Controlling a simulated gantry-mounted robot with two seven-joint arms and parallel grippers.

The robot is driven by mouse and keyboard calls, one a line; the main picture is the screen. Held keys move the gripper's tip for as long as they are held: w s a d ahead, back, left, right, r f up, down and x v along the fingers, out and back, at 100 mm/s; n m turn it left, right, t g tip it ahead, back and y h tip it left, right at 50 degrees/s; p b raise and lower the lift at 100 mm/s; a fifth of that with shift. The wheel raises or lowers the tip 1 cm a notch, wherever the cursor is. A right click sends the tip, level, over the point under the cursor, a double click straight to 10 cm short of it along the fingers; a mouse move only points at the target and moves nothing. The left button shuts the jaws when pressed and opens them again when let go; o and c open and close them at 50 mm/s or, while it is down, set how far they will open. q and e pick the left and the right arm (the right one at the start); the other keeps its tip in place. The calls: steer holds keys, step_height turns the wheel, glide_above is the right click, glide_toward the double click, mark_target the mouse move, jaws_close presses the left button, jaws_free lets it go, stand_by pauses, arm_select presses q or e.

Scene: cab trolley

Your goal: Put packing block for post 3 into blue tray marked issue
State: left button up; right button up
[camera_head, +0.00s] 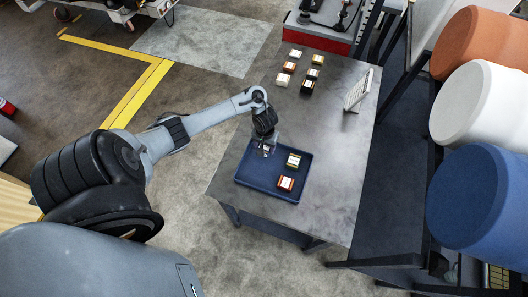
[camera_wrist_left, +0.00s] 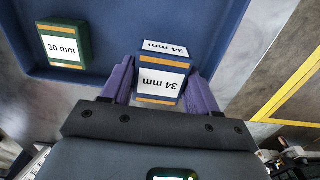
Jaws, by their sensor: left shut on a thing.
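The blue tray (camera_head: 243,181) lies on the grey table; it also fills much of the left wrist view (camera_wrist_left: 105,25). My left gripper (camera_head: 266,151) is over the tray's far left part. In the left wrist view, its purple fingers (camera_wrist_left: 160,82) are shut on a dark blue block (camera_wrist_left: 162,80) with orange stripes and white labels reading 34 mm. I cannot tell whether this block touches the tray floor. A green block (camera_wrist_left: 62,46) labelled 30 mm stands in the tray; it shows in the head view (camera_head: 293,160) too. A red-orange block (camera_head: 286,184) is nearer the front. My right gripper is not in view.
Several more labelled blocks (camera_head: 307,87) stand in two rows at the table's far end. A white card stand (camera_head: 358,90), too small to read, is to their right. A red case (camera_head: 318,38) is behind. Large orange, white and blue rolls (camera_head: 480,195) flank the right.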

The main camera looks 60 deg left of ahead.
arm_select(q)
steer(key=shift+a+f, duration=0.25)
steer(key=shift+a, duration=0.05)
step_height(320, 180, down, 4)
steer(key=shift+s+r+b, duration=0.1)
steer(key=shift+r+b, duration=0.05)
steer(key=shift+b, duration=0.65)
steer(key=o, duration=1.2)
steer(key=shift+f, duration=0.2)
